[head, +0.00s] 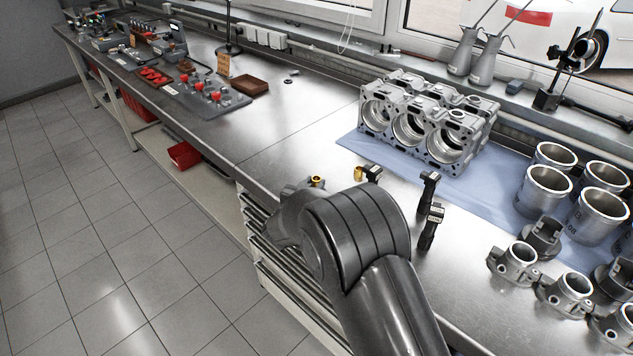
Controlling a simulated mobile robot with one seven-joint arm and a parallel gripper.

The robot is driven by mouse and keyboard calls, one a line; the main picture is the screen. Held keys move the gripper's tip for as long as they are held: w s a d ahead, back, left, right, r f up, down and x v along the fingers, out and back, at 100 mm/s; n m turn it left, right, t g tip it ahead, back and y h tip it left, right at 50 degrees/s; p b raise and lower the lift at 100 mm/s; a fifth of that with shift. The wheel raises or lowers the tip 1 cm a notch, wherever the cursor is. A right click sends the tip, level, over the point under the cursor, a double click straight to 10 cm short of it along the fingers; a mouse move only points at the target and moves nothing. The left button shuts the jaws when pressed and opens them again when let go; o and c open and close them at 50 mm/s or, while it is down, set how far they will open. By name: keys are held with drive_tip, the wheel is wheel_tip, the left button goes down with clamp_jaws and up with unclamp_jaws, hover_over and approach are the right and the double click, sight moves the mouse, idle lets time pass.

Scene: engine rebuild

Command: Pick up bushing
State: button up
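A small brass-coloured ring, which looks like a bushing (316,180), shows just above my arm near the front edge of the steel bench. A second brass-coloured piece (358,174) sits to its right, against a small dark block (373,172). I cannot tell whether the two touch. My dark arm reaches up from the bottom and bends left at the bench's front edge. Its links hide part of the bench below the ring. My gripper cannot be made out; it seems hidden behind the arm, so its distance to the ring does not show.
An engine block (425,125) stands on a blue mat (480,184). Two dark upright parts (428,190) (431,228) stand right of my arm. Cylinder liners (547,190) and pistons (518,262) crowd the right. The bench left of the block is mostly clear.

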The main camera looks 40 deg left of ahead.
drive_tip(key=c, duration=0.5)
drive_tip(key=shift+r, duration=0.1)
